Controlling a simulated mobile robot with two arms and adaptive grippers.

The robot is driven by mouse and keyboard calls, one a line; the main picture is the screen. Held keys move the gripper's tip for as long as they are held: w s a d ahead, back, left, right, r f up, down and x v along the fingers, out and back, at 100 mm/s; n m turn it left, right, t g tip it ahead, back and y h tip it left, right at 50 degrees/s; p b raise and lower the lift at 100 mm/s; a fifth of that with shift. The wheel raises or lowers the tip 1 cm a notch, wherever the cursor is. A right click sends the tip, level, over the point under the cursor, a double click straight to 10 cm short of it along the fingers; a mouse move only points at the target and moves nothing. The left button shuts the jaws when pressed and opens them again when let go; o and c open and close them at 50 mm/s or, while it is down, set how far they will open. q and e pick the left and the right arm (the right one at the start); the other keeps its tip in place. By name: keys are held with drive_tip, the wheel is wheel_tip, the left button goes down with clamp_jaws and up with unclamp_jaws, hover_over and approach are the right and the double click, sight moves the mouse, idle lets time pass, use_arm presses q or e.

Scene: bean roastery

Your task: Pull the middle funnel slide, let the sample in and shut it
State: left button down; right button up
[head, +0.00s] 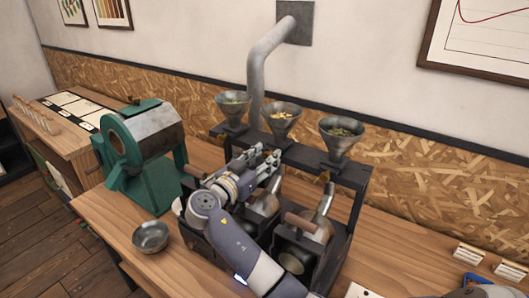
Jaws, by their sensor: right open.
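Three metal funnels stand in a row on a dark rack (352,176). The middle funnel (281,122) holds pale yellowish beans. The left funnel (233,109) and right funnel (341,138) hold greenish contents. My right gripper (268,160) is open, with its fingers just below and in front of the middle funnel. The middle slide is hidden behind the gripper, so I cannot tell whether they touch or whether the slide is in or out. A small brass piece (325,176) shows under the right funnel. My left gripper is not in view.
Below the rack are small roaster drums, one at the right (297,256), partly covered by my right arm. A metal bowl (150,236) and a green machine (150,150) stand at the left.

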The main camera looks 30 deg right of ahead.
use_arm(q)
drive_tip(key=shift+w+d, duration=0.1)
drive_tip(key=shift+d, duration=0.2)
use_arm(e)
drive_tip(key=shift+d, duration=0.1)
clamp_jaws()
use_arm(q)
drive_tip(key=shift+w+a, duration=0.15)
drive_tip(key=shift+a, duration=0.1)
use_arm(e)
drive_tip(key=b+v, duration=0.2)
drive_tip(key=v, duration=0.1)
drive_tip(key=shift+f+b, duration=0.2)
drive_tip(key=shift+b, duration=0.2)
drive_tip(key=shift+a+r, duration=0.2)
drive_tip(key=shift+r, duration=0.05)
unclamp_jaws()
drive_tip(key=shift+d, duration=0.1)
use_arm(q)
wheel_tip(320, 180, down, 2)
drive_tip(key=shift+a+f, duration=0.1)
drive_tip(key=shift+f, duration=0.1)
